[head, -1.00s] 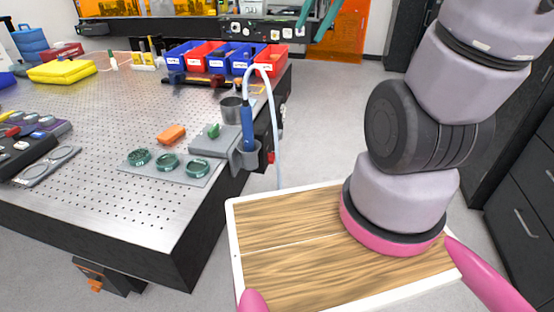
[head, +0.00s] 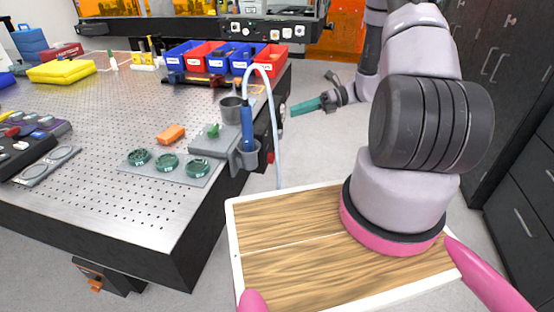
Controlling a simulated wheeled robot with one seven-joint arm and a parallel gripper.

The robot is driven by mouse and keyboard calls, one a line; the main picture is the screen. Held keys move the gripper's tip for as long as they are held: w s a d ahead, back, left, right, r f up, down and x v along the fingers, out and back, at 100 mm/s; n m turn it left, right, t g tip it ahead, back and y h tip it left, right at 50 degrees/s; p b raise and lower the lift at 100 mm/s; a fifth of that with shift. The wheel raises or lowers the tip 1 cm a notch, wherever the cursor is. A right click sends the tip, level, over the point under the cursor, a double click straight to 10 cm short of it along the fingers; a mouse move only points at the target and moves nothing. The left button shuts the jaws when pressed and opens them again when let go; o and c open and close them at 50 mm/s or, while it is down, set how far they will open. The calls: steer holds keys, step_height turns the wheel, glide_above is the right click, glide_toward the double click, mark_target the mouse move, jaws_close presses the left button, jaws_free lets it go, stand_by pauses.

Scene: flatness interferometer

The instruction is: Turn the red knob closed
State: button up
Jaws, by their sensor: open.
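A small red part, which looks like the red knob (head: 271,157), shows low on the right side of the perforated table (head: 90,205), just right of the grey holder. It is tiny here, and I cannot tell its turn position. My gripper (head: 294,109) has teal fingers pointing left toward the table's right side. It is above and to the right of the red part, apart from it. It is open, with nothing seen between its fingers.
A blue-handled tool (head: 247,128) with a pale looping hose (head: 273,110) stands in a holder at the table's right edge, near the red part. Red and blue bins (head: 215,60) stand at the back. Dark cabinets (head: 525,190) line the right; floor between is clear.

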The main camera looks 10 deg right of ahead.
step_height(320, 180, down, 12)
steer(key=d+m+t+y, duration=0.2)
steer(key=m+t, duration=0.2)
steer(key=m, duration=0.3)
steer(key=m+t+h, duration=0.1)
steer(key=m+t, duration=0.3)
steer(key=m, duration=0.2)
glide_toward(271, 157)
steer(key=x, duration=0.8)
steer(key=shift+w+d+f, duration=0.2)
steer(key=shift+w+f, duration=0.15)
steer(key=shift+f, duration=0.05)
jaws_close()
